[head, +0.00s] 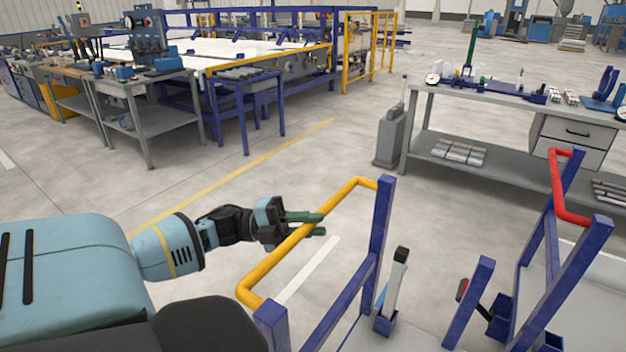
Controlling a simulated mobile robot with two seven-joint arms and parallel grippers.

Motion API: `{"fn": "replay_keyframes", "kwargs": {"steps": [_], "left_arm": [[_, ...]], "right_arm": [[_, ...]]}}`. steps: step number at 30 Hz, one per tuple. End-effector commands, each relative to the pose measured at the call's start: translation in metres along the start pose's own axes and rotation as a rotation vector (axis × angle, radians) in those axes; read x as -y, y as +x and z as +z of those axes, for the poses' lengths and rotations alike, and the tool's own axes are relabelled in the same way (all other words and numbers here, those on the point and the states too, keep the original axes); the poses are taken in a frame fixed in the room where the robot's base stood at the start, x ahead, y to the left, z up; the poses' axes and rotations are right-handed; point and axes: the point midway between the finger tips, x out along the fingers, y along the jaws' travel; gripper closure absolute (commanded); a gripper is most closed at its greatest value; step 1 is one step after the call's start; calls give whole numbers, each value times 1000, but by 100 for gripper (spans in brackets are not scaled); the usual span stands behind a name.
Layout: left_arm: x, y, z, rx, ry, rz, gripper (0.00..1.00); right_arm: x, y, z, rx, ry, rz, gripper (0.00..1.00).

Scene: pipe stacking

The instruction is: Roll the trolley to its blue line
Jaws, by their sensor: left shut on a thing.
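The trolley has dark blue posts (381,230) and a yellow bent handle bar (275,264) along its left side. A red handle bar (556,190) joins blue posts at the right. A pale flat deck (410,334) shows low between them. My left gripper (312,225) reaches in from the left and is shut on the yellow bar, its green fingers around the bar's middle. No blue floor line shows in view. My right gripper is not in view.
A yellow floor line (232,176) runs diagonally behind my left arm; a short white line (308,271) lies beside the trolley. A grey workbench (480,178) and grey canister (390,137) stand beyond the trolley. Benches fill the back left. Grey floor between is clear.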

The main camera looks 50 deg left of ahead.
Motion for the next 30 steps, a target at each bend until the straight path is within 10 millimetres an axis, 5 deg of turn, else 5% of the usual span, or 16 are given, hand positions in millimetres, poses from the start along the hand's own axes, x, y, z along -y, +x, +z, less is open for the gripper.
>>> {"fn": "replay_keyframes", "kwargs": {"steps": [5,6,10,20,30], "left_arm": [[0,0,0,1,0,0,100],[0,0,0,0,0,0,75],[0,0,0,0,0,0,59],[0,-3,0,1,-1,1,59],[-2,-51,0,4,-2,3,59]], "right_arm": [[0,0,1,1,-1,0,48],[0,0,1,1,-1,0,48],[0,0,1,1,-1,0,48],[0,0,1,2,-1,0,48],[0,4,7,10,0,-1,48]]}}
